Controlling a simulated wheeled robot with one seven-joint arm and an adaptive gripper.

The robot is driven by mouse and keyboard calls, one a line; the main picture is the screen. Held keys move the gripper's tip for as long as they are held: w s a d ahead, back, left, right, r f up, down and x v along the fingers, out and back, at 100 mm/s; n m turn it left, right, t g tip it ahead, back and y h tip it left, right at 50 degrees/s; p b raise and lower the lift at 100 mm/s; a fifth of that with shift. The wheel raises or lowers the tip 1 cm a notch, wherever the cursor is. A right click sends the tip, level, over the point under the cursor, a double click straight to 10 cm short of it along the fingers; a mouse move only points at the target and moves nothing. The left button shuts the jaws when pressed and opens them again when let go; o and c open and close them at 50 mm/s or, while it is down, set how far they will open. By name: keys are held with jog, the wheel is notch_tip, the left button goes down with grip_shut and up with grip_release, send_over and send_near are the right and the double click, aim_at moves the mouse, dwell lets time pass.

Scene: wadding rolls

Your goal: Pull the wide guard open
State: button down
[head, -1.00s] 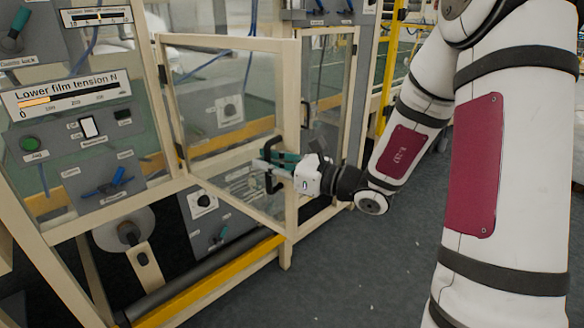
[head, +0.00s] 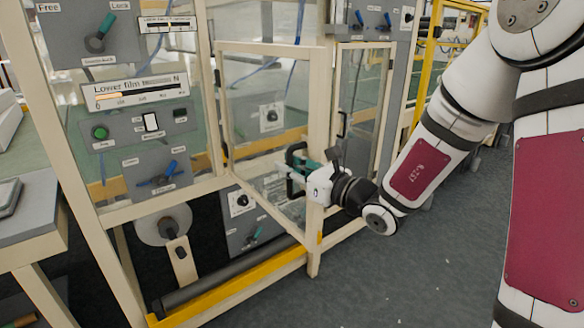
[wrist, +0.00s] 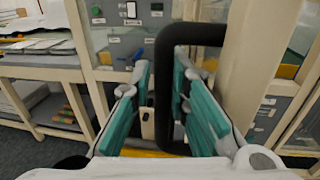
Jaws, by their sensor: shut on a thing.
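The wide guard (head: 317,100) is a cream-framed door with a clear panel, hinged at its left side in the head view. It stands swung out from the machine frame, its free right edge towards me. My gripper (head: 293,168) is shut on the guard's black bar handle (head: 289,178). In the wrist view the handle (wrist: 164,90) runs upright between the teal finger pads of my gripper (wrist: 164,85). The fingers partly hide the handle's lower part.
A control panel (head: 110,140) with knobs and gauges is left of the guard. A yellow bar (head: 220,290) and dark roller (head: 230,272) run low beneath it. A grey-topped table (head: 30,205) stands at the left. Dark floor (head: 400,270) in front is clear.

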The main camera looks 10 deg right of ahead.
jog(key=c, duration=1.9)
grip_release()
jog(key=shift+s+a+r+n+y, duration=0.1)
jog(key=shift+a+n+y, duration=0.1)
jog(key=shift+a, duration=0.25)
jog(key=shift+s+a+r+n+y, duration=0.1)
jog(key=shift+a+y, duration=0.1)
jog(key=shift+a, duration=0.2)
jog(key=shift+w+d+f, duration=0.1)
jog(key=shift+w+f, duration=0.05)
jog(key=shift+w, duration=0.05)
jog(key=v, duration=0.7)
jog(key=shift+s+d, duration=0.25)
jog(key=shift+a, duration=0.1)
